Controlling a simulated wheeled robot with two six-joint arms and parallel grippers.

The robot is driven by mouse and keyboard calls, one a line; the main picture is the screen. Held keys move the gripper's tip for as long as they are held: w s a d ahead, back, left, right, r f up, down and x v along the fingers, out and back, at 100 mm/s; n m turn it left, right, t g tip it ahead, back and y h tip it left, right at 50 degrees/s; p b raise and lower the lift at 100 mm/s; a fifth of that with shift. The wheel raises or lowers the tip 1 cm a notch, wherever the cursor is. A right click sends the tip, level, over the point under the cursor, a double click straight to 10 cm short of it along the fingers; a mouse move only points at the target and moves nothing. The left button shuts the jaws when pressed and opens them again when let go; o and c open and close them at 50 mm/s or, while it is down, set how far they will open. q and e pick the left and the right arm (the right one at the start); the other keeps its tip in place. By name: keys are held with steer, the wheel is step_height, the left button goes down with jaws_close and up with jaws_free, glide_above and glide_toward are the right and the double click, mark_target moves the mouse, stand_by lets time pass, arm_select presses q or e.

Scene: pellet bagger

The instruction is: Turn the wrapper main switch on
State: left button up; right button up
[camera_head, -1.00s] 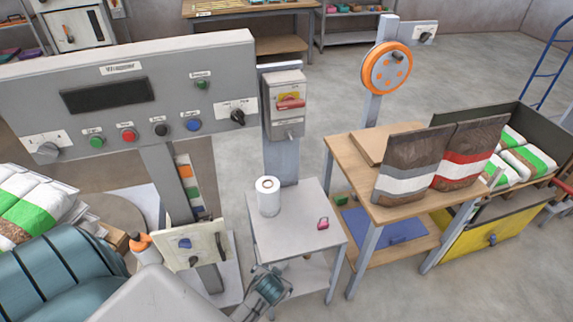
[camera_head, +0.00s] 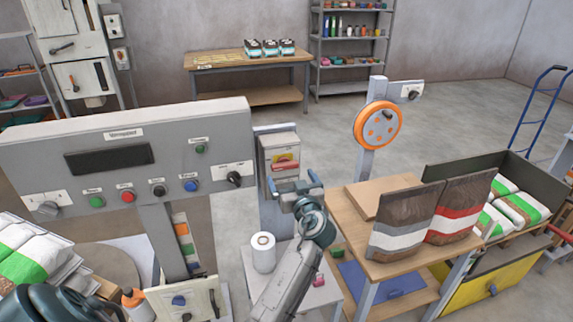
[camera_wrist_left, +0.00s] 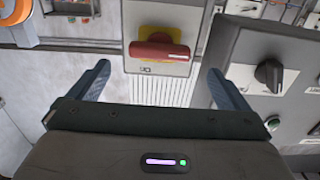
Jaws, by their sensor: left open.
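The main switch is a red rotary handle (camera_head: 285,166) on a yellow plate, on a grey box (camera_head: 281,142) mounted on a post just right of the wrapper panel. In the left wrist view the red handle (camera_wrist_left: 159,51) lies horizontal across the yellow plate (camera_wrist_left: 160,34). My left gripper (camera_head: 293,187) is open and empty in front of the lower part of the box. In the left wrist view the fingers (camera_wrist_left: 158,72) are spread wide, with the handle beyond and between them; no contact shows. My right gripper is not in view.
The wrapper panel (camera_head: 215,135) with its black knob (camera_head: 234,179) stands close left of the box; the knob also shows in the wrist view (camera_wrist_left: 268,74). A white roll (camera_head: 263,252) stands on the small table below. A wooden table (camera_head: 385,195) with bags is at right.

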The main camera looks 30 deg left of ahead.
mark_target(286, 168)
arm_select(q)
steer(key=p+x, duration=0.2)
steer(key=x, duration=0.3)
steer(key=shift+w, duration=0.1)
steer(key=shift+w+a, duration=0.15)
steer(key=shift+a, duration=0.1)
steer(key=c, duration=1)
steer(key=shift+f, duration=0.1)
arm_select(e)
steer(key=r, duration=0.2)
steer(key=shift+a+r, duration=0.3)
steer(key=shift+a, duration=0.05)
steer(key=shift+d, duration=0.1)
